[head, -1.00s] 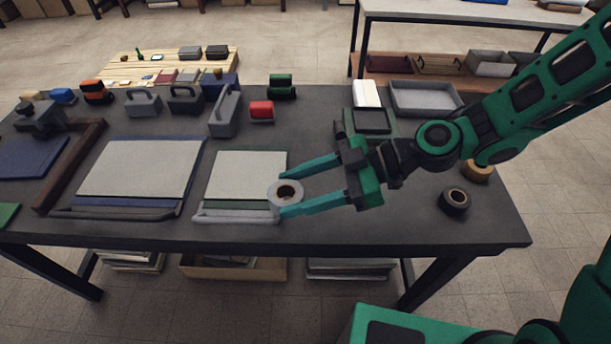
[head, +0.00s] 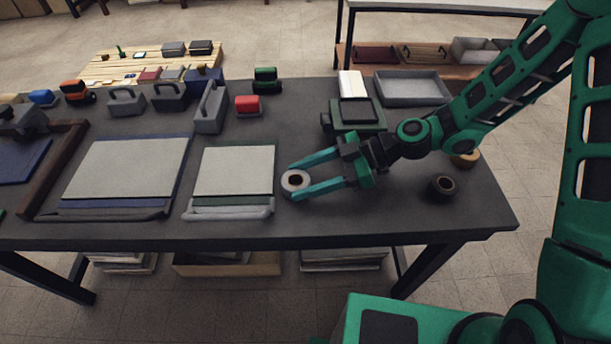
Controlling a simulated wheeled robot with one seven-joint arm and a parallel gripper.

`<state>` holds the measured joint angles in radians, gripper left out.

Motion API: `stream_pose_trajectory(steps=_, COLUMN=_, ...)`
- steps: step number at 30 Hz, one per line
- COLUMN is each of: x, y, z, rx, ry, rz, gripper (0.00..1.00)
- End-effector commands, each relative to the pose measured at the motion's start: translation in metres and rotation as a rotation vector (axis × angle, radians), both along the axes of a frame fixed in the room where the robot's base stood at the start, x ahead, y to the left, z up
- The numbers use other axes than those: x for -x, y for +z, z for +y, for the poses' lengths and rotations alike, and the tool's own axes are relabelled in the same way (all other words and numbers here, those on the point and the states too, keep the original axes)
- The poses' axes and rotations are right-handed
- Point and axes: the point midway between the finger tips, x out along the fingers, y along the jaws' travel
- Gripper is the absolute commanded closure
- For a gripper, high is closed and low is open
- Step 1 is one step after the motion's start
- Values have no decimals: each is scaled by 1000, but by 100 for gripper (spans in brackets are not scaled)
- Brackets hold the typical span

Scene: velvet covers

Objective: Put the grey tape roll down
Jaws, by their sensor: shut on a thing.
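The grey tape roll (head: 287,187) is a pale ring with a dark core, at the tips of my gripper in the head view. My gripper (head: 296,182) has teal fingers pointing left and is shut on the roll. The roll is over dark table top, just right of the smaller grey board with the green edge (head: 236,170). I cannot tell whether the roll touches the table (head: 330,222).
A dark tape roll (head: 444,187) and a tan roll (head: 466,159) lie to the right. A green device (head: 357,118) and a grey tray (head: 413,88) stand behind my gripper. A larger board (head: 130,168) lies left. The table's front strip is clear.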

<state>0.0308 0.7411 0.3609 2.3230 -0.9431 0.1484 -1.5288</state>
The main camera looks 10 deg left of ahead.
Motion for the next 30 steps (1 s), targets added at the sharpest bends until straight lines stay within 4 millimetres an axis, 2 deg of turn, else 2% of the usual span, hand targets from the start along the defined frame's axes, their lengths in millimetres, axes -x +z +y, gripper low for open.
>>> stream_pose_trajectory(steps=10, x=0, y=-4, z=0, rx=0, ry=0, rz=0, gripper=70)
stream_pose_trajectory(steps=11, x=0, y=-4, z=0, rx=0, ry=0, rz=0, gripper=45)
stream_pose_trajectory(steps=13, x=0, y=-4, z=0, rx=0, ry=0, rz=-1, gripper=29)
stream_pose_trajectory(steps=24, x=-1, y=-1, z=-1, rx=0, ry=-1, rz=-2, gripper=29)
stream_pose_trajectory(steps=30, x=-10, y=8, z=-24, rx=1, ry=-6, rz=-3, gripper=29)
